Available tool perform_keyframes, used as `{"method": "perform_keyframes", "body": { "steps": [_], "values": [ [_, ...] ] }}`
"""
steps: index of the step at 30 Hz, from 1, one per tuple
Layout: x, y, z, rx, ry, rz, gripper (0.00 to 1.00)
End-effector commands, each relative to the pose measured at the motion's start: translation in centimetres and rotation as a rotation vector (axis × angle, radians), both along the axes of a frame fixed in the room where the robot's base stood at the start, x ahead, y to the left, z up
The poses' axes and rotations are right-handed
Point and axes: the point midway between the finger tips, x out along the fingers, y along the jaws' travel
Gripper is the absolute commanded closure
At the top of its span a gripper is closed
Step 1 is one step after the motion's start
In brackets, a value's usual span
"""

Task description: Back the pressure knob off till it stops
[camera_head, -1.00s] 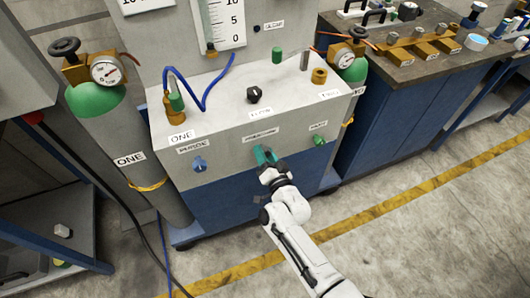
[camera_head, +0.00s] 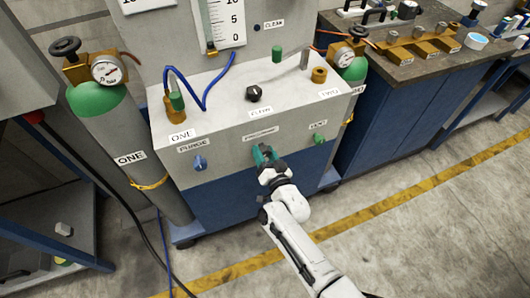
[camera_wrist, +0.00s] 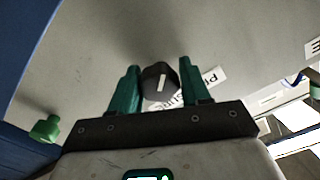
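The pressure knob (camera_wrist: 160,84) is black with a pale pointer line and sits on the front panel under a label (camera_wrist: 190,92) reading "PRESSURE", partly hidden in the wrist view. In the head view that label (camera_head: 261,133) shows above my gripper (camera_head: 263,156), which hides the knob. In the wrist view my gripper (camera_wrist: 160,90) has its two green fingers apart, one on each side of the knob. Small gaps seem to show between fingers and knob, so I see no firm hold.
A blue purge knob (camera_head: 200,162) is to the left and a green vent knob (camera_head: 319,138) to the right on the panel. A black flow knob (camera_head: 254,93) is on top. Gas cylinder ONE (camera_head: 130,155) stands at the left. The floor in front is clear.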

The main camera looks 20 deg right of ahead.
Motion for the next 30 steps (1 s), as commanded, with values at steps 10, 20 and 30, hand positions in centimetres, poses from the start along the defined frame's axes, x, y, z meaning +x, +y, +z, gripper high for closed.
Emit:
{"method": "perform_keyframes", "body": {
  "steps": [10, 20, 30],
  "values": [
    [0.0, -0.1, 0.0, 0.002, -0.001, -0.002, 0.33],
    [-2.2, -0.1, 0.1, 0.001, 0.0, -0.002, 0.33],
    [-8.4, -0.1, 0.1, 0.002, 0.001, -0.002, 0.33]
  ]
}}
